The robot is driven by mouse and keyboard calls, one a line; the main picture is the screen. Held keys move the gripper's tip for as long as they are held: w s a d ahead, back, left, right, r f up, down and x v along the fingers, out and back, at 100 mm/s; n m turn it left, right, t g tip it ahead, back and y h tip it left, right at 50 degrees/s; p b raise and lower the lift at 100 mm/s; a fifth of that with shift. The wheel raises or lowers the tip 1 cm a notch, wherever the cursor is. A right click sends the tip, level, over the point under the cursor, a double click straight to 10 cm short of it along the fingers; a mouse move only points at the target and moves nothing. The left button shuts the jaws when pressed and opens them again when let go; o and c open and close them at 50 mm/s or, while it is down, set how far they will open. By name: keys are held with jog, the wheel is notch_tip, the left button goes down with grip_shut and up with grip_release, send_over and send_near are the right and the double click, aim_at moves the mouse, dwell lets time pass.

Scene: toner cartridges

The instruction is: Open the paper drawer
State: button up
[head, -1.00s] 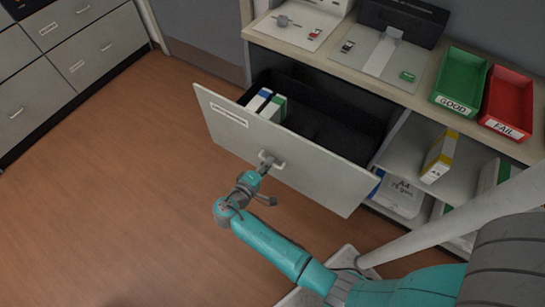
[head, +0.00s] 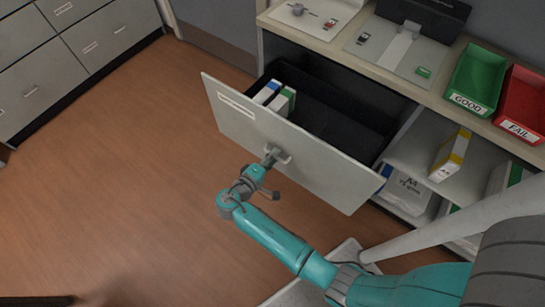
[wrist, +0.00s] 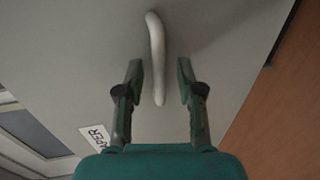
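The paper drawer (head: 310,168) stands pulled well out of the cabinet, with its pale front facing me and its dark inside showing. Its white label (head: 237,103) is at the front's upper left; in the wrist view the label (wrist: 95,137) reads "PAPER". The drawer's handle (head: 285,158) is a pale bar, also seen in the wrist view (wrist: 157,55). My gripper (head: 270,160) is at the handle. In the wrist view my gripper (wrist: 159,75) is open, one finger on each side of the handle's near end, with gaps visible on both sides.
Blue- and green-marked packs (head: 275,97) stand in the drawer's left end. The counter above holds a green GOOD bin (head: 475,80) and a red FAIL bin (head: 522,105). Shelves right of the drawer hold a yellow-edged box (head: 450,155) and an A4 paper pack (head: 408,190). The floor (head: 110,190) at left is clear.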

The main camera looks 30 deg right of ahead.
jog(key=shift+a, duration=0.1)
jog(key=v, duration=1.2)
dwell(0.4)
jog(key=s+d+f+n+t+y, duration=0.2)
jog(key=s+d+f+n+y, duration=0.1)
jog(key=s+d+f+y, duration=0.7)
jog(key=s+a+y, duration=0.1)
jog(key=s+a, duration=0.2)
jog(key=s, duration=0.5)
jog(key=s+a+r+m+t+y, duration=0.1)
jog(key=s+r+m+t, duration=0.2)
jog(key=r, duration=1)
jog(key=s+a+r+m+t+y, duration=0.1)
jog(key=s+r+m+t, duration=0.3)
jog(key=s+r, duration=0.5)
notch_tip(320, 180, up, 5)
jog(key=shift+a+f+t+y, duration=0.1)
jog(key=shift+a+t+y, duration=0.25)
jog(key=shift+y, duration=0.45)
